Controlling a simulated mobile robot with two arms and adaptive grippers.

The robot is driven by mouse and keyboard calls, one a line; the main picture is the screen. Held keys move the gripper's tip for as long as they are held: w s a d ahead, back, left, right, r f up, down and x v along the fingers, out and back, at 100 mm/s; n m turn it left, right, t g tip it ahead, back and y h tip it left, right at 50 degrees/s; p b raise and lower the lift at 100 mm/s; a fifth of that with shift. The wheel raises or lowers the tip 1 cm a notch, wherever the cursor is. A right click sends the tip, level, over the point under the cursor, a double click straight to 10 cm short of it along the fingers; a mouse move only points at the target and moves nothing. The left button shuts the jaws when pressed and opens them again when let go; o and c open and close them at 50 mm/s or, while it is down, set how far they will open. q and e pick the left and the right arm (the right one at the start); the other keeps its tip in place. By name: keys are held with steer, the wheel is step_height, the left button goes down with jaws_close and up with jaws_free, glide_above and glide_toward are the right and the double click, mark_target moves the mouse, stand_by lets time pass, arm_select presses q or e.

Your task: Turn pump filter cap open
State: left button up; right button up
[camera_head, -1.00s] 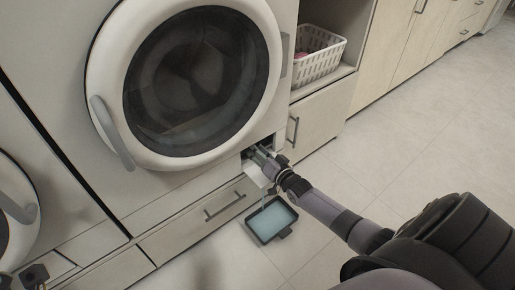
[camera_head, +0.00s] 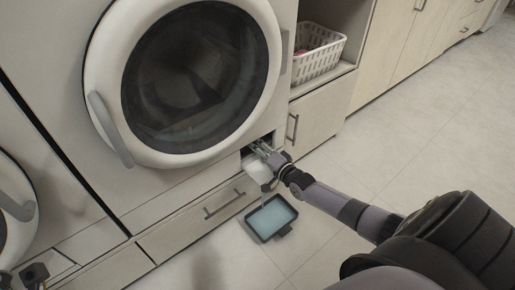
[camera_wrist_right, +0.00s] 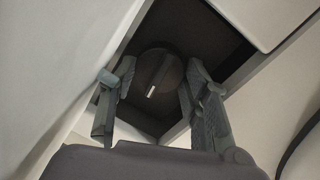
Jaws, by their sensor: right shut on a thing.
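The pump filter cap (camera_wrist_right: 154,82) is a dark round cap with a short white mark, set in a dark recess in the right wrist view. My right gripper (camera_wrist_right: 152,78) has one finger on each side of the cap and is shut on it. In the head view my right gripper (camera_head: 261,147) reaches into the opening at the washer's lower right corner, where the cap is hidden. The washing machine (camera_head: 160,175) has its round door closed. A dark part of my left gripper (camera_head: 35,272) shows at the lower left edge; its fingers are unclear.
A dark tray (camera_head: 287,230) holding bluish liquid stands on the floor below the opening. A white flap (camera_head: 258,171) hangs at the opening. A drawer (camera_head: 190,222) with a handle is below the washer. A white basket (camera_head: 318,62) sits on a shelf. Floor at right is clear.

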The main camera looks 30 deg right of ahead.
stand_by(0.3)
steer(key=o, duration=1.2)
